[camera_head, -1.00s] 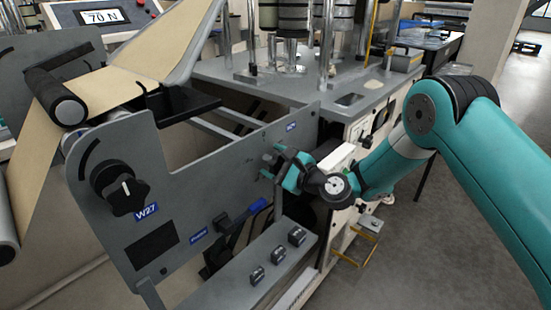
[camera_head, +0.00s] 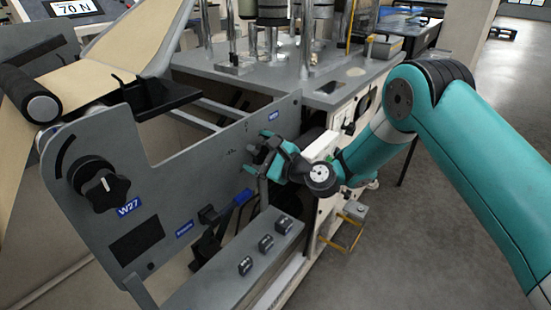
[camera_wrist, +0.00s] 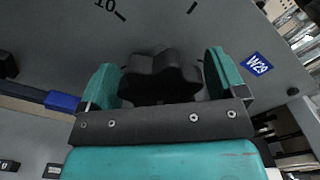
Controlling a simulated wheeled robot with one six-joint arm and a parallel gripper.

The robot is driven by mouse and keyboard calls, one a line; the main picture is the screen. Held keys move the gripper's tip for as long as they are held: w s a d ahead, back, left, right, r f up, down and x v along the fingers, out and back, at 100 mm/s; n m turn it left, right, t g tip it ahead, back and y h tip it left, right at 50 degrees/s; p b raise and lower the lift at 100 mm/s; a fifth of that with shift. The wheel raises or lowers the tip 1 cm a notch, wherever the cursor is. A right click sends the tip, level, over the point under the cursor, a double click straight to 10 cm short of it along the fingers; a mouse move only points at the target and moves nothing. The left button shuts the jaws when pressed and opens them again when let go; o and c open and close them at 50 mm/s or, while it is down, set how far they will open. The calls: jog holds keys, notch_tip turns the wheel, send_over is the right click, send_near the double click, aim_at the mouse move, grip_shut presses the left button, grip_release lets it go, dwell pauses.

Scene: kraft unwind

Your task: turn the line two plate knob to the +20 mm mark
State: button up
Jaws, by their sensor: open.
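A black lobed knob (camera_wrist: 160,75) on the grey plate sits between my gripper's two teal fingers in the wrist view, beside a blue W29 label (camera_wrist: 257,64). My gripper (camera_wrist: 162,82) is open around it, with a finger on each side; I cannot tell whether either touches. Scale marks show above the knob, one by a printed 10 (camera_wrist: 105,5); no +20 mark is readable. In the head view my gripper (camera_head: 258,156) is at the right part of the grey plate (camera_head: 190,165) and hides the knob. I cannot tell the knob's pointer angle.
Another black knob (camera_head: 105,190), labelled W27, is at the plate's left. A blue-ended lever (camera_head: 243,197) is left of and below my gripper. A ledge with small black switches (camera_head: 265,243) lies below. Open floor (camera_head: 420,240) is at the right.

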jog(key=b+v, duration=1.4)
jog(key=v, duration=0.3)
jog(key=shift+s, duration=0.1)
